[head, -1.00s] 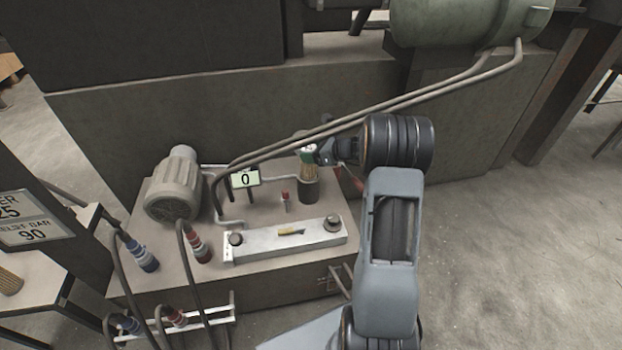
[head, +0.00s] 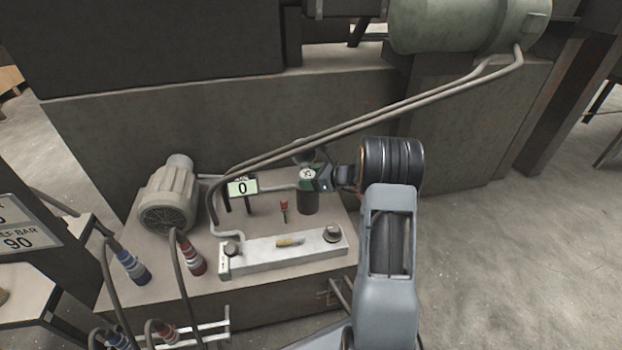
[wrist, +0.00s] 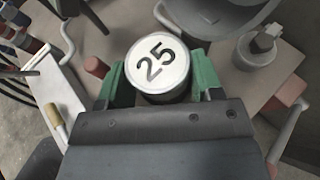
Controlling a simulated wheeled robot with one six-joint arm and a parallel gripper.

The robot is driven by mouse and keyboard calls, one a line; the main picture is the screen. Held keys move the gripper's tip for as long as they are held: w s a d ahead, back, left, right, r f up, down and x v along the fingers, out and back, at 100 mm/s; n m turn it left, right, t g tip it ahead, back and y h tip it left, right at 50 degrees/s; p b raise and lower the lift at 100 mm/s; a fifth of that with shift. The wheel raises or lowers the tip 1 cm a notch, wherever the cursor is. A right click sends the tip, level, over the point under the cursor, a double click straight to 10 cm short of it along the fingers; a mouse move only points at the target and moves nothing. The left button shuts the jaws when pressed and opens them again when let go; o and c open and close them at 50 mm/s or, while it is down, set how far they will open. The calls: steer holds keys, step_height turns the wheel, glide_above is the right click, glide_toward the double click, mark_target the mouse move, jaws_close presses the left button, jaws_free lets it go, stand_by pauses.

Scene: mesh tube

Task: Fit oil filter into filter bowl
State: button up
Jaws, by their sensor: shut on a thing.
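The oil filter shows its pale round end cap, marked 25, in the wrist view (wrist: 158,60). In the head view only its top (head: 306,175) shows, at the mouth of the dark upright filter bowl (head: 308,203). The filter's pleated body is hidden, apparently inside the bowl. My gripper (head: 312,179) reaches in from the right at the bowl's top. Its green finger pads press both sides of the cap in the wrist view (wrist: 160,78). Whether the filter is fully seated I cannot tell.
A digital display reading 0 (head: 243,187) and a small red-topped part (head: 284,210) stand left of the bowl. A grey motor (head: 170,197) is farther left, and a metal block (head: 284,250) lies in front. Two long pipes (head: 400,107) pass behind the bowl.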

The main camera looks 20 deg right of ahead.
steer(key=o, duration=1.3)
steer(key=shift+s+d+r+p, duration=0.15)
steer(key=shift+d+r+p, duration=0.05)
steer(key=shift+r+p, duration=0.1)
steer(key=p+v, duration=0.3)
steer(key=v, duration=0.8)
steer(key=s+a+r+n+g+h, duration=0.1)
steer(key=s+a+r+n+g, duration=0.25)
steer(key=a+n, duration=0.3)
steer(key=s+a+r+n+g, duration=0.2)
steer(key=s+a+n+g, duration=0.2)
steer(key=a+n, duration=0.3)
steer(key=s+a+r+n+h, duration=0.1)
steer(key=s+a+n+h, duration=0.1)
steer(key=s+n, duration=0.2)
steer(key=s+a+r+n+h, duration=0.1)
steer(key=s+a+n+h, duration=0.1)
steer(key=s+n, duration=0.3)
steer(key=s+a+r+n+h, duration=0.1)
steer(key=s+a+n+h, duration=0.1)
steer(key=s+n, duration=0.3)
steer(key=shift+a+r+n+h, duration=0.15)
steer(key=shift+n+h, duration=0.1)
steer(key=shift+h, duration=0.65)
